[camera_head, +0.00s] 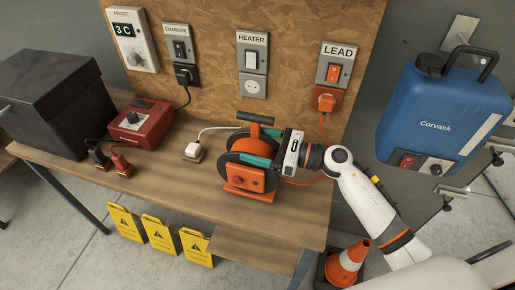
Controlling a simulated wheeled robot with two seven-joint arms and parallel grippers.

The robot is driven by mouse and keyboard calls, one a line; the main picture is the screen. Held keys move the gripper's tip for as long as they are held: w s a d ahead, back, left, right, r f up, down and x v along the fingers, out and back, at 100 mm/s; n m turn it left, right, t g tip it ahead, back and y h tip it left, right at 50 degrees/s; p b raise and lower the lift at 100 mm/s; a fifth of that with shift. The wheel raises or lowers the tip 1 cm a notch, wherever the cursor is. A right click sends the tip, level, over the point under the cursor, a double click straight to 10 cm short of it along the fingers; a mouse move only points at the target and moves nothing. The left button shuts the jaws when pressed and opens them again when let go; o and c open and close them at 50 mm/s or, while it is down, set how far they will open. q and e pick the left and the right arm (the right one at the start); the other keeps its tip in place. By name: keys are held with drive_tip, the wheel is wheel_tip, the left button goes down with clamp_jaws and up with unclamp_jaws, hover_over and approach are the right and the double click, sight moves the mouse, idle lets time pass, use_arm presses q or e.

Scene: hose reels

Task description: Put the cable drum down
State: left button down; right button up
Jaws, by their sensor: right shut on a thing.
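The fingers and gripper body hide some of the drum. My left gripper is not in view.
A white plug (194,152) with a white cable lies left of the drum. An orange plug (325,99) sits in the LEAD socket. A red box (140,122) and black case (55,100) stand left. A blue Corvask unit (440,110) is right. Yellow signs (159,233) and a cone (347,262) are below.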

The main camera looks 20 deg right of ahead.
drive_tip(key=shift+f, duration=0.9)
drive_tip(key=shift+f, duration=0.15)
drive_tip(key=o, duration=2)
drive_tip(key=shift+f, duration=0.1)
drive_tip(key=shift+o, duration=0.2)
drive_tip(key=shift+d, duration=0.1)
drive_tip(key=b+v, duration=0.4)
drive_tip(key=v, duration=0.8)
drive_tip(key=shift+b, duration=0.3)
